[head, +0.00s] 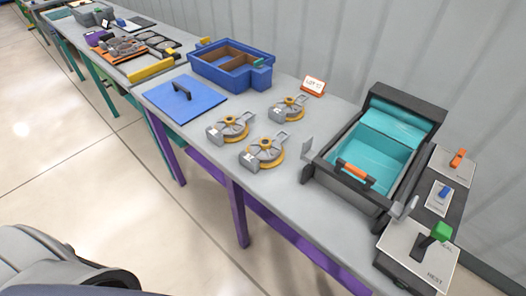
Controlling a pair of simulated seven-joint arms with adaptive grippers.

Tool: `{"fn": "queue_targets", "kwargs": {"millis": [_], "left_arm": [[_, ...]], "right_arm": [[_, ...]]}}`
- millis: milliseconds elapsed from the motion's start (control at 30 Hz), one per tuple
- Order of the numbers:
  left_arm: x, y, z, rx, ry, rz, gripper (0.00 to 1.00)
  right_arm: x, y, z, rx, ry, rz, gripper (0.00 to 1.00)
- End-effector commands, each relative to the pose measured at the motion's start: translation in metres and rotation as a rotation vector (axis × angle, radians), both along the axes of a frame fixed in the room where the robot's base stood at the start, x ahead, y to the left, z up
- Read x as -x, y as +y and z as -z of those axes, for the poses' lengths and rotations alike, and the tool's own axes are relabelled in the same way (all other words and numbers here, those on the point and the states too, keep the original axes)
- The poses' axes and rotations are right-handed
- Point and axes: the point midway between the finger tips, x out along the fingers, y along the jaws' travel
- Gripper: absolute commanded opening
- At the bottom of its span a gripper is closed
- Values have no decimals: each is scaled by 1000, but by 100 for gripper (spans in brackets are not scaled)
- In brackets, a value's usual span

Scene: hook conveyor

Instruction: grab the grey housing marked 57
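Three grey round housings with yellow-orange rims and looped handles lie on the grey tabletop: a left one (229,128), a rear one (288,107) and a front one (263,153). They stand apart from one another. Each seems to carry a small pale label, but the numbers are too small to read, so I cannot tell which is marked 57. Neither of my grippers shows in the head view, and nothing is touching the housings.
A blue lid (185,97) with a dark handle lies left of the housings. A blue divided bin (231,65) and an orange-framed card (313,87) stand behind. A dark box with teal interior (374,147) stands right, beside a lever panel marked REST (420,263).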

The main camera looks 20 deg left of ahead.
Motion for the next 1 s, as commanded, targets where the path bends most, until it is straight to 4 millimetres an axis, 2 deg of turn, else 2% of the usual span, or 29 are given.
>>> {"fn": "queue_targets", "kwargs": {"millis": [267,300,800,1000], "left_arm": [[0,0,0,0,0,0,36],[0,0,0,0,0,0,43],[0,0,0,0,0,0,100],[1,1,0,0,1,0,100]], "right_arm": [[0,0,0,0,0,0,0],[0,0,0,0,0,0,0],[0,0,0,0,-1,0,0],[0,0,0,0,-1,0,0]]}}
